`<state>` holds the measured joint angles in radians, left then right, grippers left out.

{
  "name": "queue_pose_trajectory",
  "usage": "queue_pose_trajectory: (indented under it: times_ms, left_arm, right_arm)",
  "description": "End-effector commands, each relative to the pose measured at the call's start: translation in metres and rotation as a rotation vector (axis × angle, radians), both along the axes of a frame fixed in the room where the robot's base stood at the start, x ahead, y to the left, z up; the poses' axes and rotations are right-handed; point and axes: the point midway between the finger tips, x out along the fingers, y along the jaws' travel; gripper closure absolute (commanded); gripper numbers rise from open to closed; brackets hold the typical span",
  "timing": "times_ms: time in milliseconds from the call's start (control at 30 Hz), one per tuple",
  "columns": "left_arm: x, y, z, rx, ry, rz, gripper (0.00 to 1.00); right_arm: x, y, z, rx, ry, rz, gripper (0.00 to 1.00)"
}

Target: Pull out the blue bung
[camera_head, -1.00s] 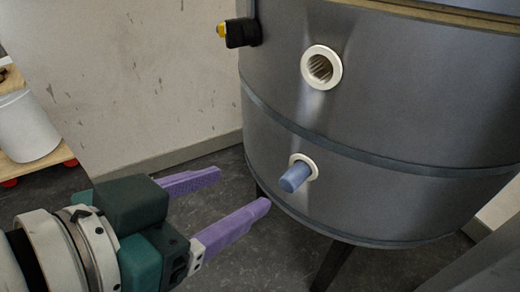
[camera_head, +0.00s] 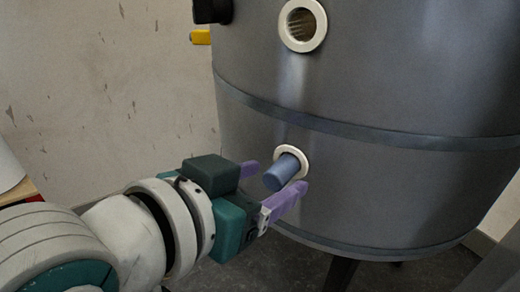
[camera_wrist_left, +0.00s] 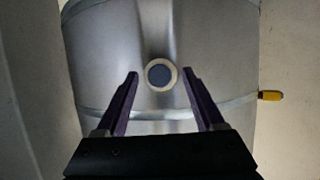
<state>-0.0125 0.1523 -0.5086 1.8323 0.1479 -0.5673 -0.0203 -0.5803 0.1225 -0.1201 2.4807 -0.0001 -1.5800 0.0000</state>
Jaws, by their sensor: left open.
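The blue bung (camera_head: 282,172) sticks out of a white ring (camera_head: 303,155) low on the side of a grey metal drum (camera_head: 380,95). In the left wrist view the bung (camera_wrist_left: 160,74) shows end-on inside its ring, ahead of and between the two finger lines. My left gripper (camera_head: 275,183) is open, its purple fingers close to the bung, one on each side of it in the head view. The far finger is partly hidden behind the gripper body and bung. I cannot tell whether either finger touches it. My right gripper is not in view.
An empty white-ringed hole (camera_head: 303,25) is higher on the drum. A yellow-handled fitting (camera_head: 201,37) juts from the drum's upper left side. The drum stands on dark legs (camera_head: 338,272) over a dark floor, with a pale wall (camera_head: 100,90) behind.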

Motion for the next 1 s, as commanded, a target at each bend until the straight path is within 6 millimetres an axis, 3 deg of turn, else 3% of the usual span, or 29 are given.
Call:
queue_pose_trajectory:
  times_ms: [333, 900, 1000]
  left_arm:
    - [0.0029, -0.0022, -0.0007, 0.0, 0.0, -0.001, 0.32]
    - [0.0027, -0.0019, -0.001, 0.0, 0.0, 0.0, 0.96]
    - [0.0027, -0.0019, -0.001, 0.0, 0.0, 0.0, 1.0]
  right_arm:
    - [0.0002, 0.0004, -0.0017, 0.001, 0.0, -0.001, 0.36]
    - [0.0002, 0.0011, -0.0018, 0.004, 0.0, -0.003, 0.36]
    - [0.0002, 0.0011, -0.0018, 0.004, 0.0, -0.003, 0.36]
